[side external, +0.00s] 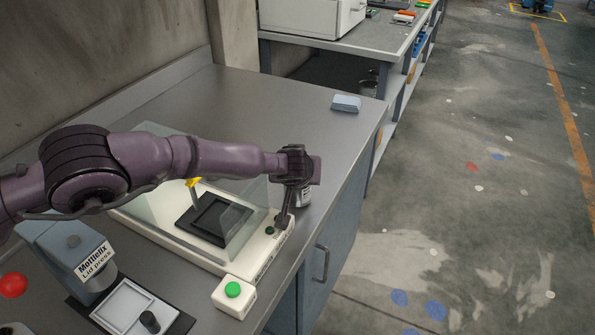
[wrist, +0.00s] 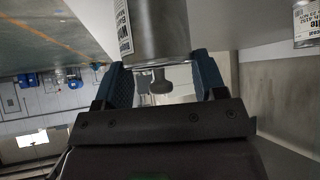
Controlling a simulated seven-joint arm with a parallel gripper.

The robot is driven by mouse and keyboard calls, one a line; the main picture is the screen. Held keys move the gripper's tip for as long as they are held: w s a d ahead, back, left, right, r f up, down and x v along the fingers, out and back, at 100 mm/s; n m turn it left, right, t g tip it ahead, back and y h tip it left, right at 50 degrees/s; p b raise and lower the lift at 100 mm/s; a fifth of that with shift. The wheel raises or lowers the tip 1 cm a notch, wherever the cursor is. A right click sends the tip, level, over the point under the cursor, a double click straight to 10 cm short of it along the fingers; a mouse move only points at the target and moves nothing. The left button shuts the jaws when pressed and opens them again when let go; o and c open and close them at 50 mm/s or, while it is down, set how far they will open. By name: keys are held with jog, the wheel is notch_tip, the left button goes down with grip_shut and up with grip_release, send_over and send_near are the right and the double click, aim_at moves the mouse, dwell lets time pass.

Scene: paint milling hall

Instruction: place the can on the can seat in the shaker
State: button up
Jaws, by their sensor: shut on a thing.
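A metal can with a white label (wrist: 160,30) is between the two blue-padded fingers of my gripper (wrist: 162,75) in the wrist view. My gripper is shut on it. In the side external view the can (side external: 305,194) shows partly behind my gripper (side external: 291,198), by the right end of the shaker (side external: 196,254). I cannot tell its height above the bench. The shaker has a white base and a clear hood. A black square can seat (side external: 214,221) with a raised rim shows empty through the hood, and a yellow part (side external: 193,182) stands by it.
A blue-grey lid press (side external: 70,250) stands at the left, with a white tray (side external: 124,306) before it. A white box with a green button (side external: 233,292) sits by the front edge. A light blue block (side external: 346,103) lies farther back. Bare bench (side external: 260,105) lies behind the shaker.

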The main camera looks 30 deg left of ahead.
jog(key=shift+f, duration=0.2)
jog(key=o, duration=1)
jog(key=shift+r, duration=0.1)
jog(key=v, duration=0.3)
jog(key=shift+r, duration=0.25)
notch_tip(320, 180, up, 6)
jog(key=shift+f, duration=0.2)
jog(key=shift+r, duration=0.4)
